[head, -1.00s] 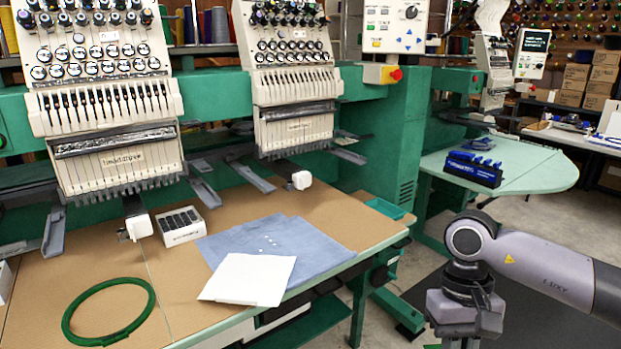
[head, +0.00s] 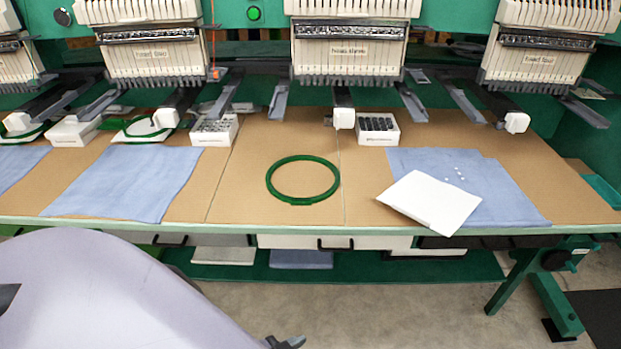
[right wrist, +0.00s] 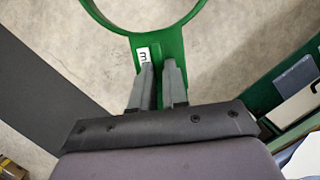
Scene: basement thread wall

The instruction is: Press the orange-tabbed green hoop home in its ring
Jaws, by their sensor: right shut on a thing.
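A green ring (head: 290,201) lies flat on the brown tabletop in the head view, with bare board inside it. In the right wrist view my right gripper (right wrist: 158,82) is shut on the green tab of a green hoop (right wrist: 174,35), held over the concrete floor. A white label with a dark mark sits on the tab beside the fingers. Only part of this hoop shows, and I see no orange on it. My left gripper is not identifiable in the head view. A pale arm link of mine fills the lower left.
Embroidery heads hang over the table (head: 330,233). Other green hoops (head: 142,137) are under the left heads. Blue cloths (head: 135,185) lie left and right, and a white sheet (head: 430,200) overlaps the right cloth.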

